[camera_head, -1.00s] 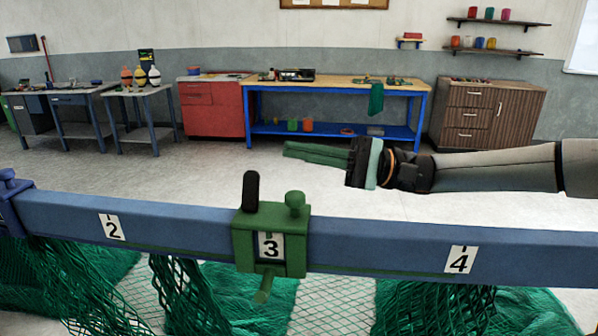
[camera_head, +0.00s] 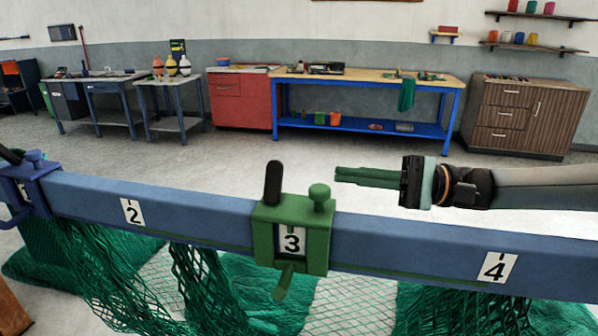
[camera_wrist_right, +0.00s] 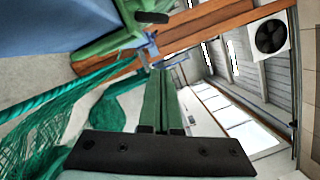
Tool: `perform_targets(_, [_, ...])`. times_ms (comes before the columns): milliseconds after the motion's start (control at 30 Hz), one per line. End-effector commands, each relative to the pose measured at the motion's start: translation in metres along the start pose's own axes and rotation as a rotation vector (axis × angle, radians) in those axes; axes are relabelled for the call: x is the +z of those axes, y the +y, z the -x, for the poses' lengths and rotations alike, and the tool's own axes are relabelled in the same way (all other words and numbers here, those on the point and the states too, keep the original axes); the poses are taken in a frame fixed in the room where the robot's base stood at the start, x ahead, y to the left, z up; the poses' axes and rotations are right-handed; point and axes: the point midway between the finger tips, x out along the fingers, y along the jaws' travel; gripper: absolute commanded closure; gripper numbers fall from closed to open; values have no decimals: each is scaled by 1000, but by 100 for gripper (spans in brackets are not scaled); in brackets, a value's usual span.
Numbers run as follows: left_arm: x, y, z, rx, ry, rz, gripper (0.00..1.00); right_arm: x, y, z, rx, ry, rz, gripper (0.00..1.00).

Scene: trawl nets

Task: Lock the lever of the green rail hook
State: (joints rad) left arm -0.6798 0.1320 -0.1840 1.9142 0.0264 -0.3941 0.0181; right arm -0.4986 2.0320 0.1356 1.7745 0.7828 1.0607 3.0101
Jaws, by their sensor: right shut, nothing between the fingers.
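The green rail hook (camera_head: 265,236) is clamped on the blue rail (camera_head: 390,240) at the plate marked 3. Its black-gripped lever (camera_head: 273,182) stands upright at the top left, beside a green knob (camera_head: 319,192). A green peg (camera_head: 283,283) sticks out below. My right gripper (camera_head: 338,175) is shut and empty, its green fingers pointing left, above and right of the knob and apart from it in the picture. In the right wrist view, the green hook (camera_wrist_right: 92,48) is at the upper left and the black lever grip (camera_wrist_right: 152,17) shows beyond the fingertips. My left gripper is not in view.
A blue hook (camera_head: 38,178) with a dark lever sits on the rail at the far left. Green nets (camera_head: 110,265) hang below the rail. Plates 2 and 4 flank the green hook. Workbenches and cabinets stand far back, with open floor between.

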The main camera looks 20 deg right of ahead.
Motion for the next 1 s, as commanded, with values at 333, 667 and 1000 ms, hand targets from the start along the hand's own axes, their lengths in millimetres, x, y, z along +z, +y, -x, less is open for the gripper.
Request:
perform_targets(333, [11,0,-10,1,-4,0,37,0,3,-68,6,-2,-3,100])
perform_targets(667, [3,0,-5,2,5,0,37,34,-1,-85,-1,0,0,100])
perform_targets(1000, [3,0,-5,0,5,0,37,39,0,-86,0,1,0,100])
